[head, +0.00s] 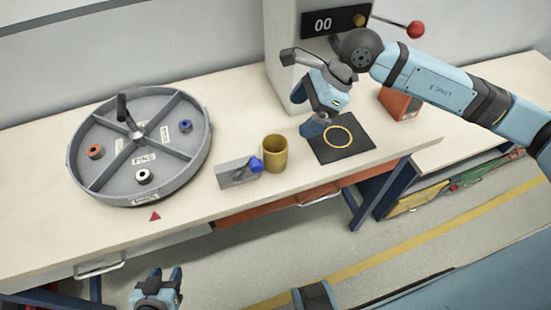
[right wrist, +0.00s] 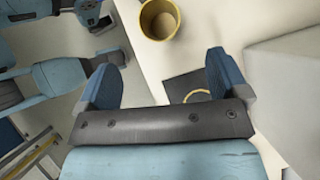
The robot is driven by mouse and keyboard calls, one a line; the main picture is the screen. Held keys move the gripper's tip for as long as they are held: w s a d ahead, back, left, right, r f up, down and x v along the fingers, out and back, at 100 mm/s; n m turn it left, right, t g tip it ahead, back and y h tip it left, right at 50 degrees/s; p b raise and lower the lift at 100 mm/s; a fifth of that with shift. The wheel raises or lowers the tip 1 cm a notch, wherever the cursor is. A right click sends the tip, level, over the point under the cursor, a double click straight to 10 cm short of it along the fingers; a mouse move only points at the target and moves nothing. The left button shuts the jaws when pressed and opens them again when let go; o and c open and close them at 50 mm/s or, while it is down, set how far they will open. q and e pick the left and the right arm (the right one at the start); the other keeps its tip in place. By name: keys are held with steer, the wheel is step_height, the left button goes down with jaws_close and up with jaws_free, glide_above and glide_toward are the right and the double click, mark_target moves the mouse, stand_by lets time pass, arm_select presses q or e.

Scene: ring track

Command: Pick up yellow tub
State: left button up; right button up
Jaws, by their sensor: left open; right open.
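The yellow tub (head: 275,154) stands upright and open-topped on the bench, between a small grey block with a blue knob and a dark mat. It also shows at the top of the right wrist view (right wrist: 160,19). My right gripper (head: 312,128) is open and empty, to the right of the tub and over the left part of the mat, apart from the tub. In the right wrist view its fingers (right wrist: 162,72) are spread with nothing between them. My left gripper (head: 162,276) is open and empty, low in front of the bench.
A grey divided turntable (head: 124,190) with several small rings stands at the left. A grey block with a blue knob (head: 239,172) sits beside the tub. The dark mat (head: 358,150) bears a yellow circle. A grey column with a "00" display (head: 322,25) and red-knobbed lever (head: 415,29) rises behind.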

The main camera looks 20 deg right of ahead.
mark_target(271, 149)
steer(key=p+x, duration=0.1)
steer(key=x, duration=1.2)
steer(key=shift+a+f, duration=0.1)
steer(key=shift+f, duration=0.1)
steer(key=c, duration=1)
